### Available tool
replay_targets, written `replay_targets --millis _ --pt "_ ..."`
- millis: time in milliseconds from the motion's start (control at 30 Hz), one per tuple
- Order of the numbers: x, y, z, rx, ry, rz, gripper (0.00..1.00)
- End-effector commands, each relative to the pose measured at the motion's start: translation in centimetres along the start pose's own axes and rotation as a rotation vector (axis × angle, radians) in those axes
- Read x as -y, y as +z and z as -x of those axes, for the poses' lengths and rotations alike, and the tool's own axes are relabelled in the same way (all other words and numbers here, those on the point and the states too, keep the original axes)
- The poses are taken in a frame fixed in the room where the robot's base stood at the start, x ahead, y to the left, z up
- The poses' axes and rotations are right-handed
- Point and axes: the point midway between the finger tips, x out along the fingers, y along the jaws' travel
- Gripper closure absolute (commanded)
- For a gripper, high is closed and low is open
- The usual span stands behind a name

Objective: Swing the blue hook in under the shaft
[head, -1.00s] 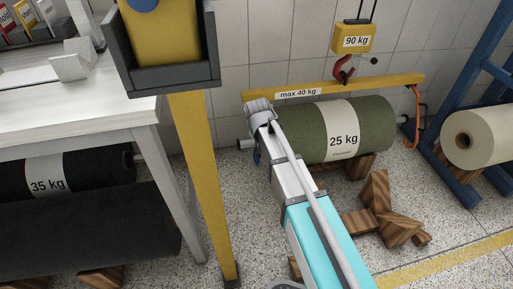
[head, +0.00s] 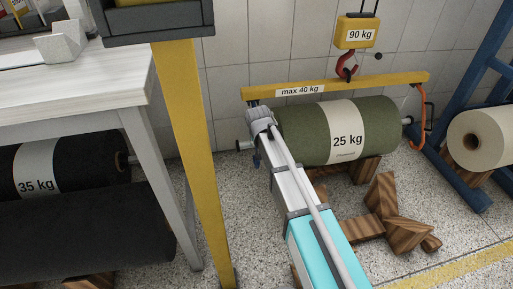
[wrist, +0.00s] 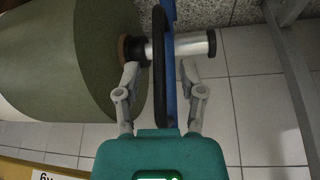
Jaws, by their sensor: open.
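The green 25 kg roll (head: 300,130) lies on wooden blocks, and its shaft (head: 243,145) sticks out at the left end. In the wrist view, the silver shaft (wrist: 188,46) comes out of the roll's end. The blue hook (head: 256,161) hangs at that end, mostly hidden by my arm. In the wrist view it is a blue strip (wrist: 171,95) beside a black loop (wrist: 160,85), crossing the shaft's line; I cannot tell whether it is under the shaft. My gripper (wrist: 160,72) is open, its fingers on either side of the strip and loop. In the head view its fingertips are hidden.
A yellow beam (head: 380,84) marked max 40 kg spans above the roll, below a red crane hook (head: 346,68). An orange hook (head: 426,120) hangs at its right end. Wooden wedges (head: 385,215), a yellow post (head: 190,150) and a white table (head: 90,85) stand around.

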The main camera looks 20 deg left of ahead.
Motion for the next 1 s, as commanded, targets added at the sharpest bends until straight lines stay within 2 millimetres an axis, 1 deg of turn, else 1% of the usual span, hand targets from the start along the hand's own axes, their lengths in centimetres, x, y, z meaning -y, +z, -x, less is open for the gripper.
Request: replay_targets --millis 33,200,667,767,800,933,967,1000 --pt "0.01 0.06 -0.66 0.0 0.0 0.0 0.49" --pt "0.0 0.03 -1.34 0.0 0.0 0.0 0.49" --pt "-0.03 -0.02 -1.53 0.0 0.0 0.0 0.49" --pt "-0.03 -0.01 -1.53 0.0 0.0 0.0 0.66" --pt "-0.03 -0.01 -1.53 0.0 0.0 0.0 0.73" --pt "-0.04 -0.01 -1.53 0.0 0.0 0.0 0.97" --pt "-0.03 -0.01 -1.53 0.0 0.0 0.0 1.0" --pt "-0.03 0.0 -1.53 0.0 0.0 0.0 1.0"
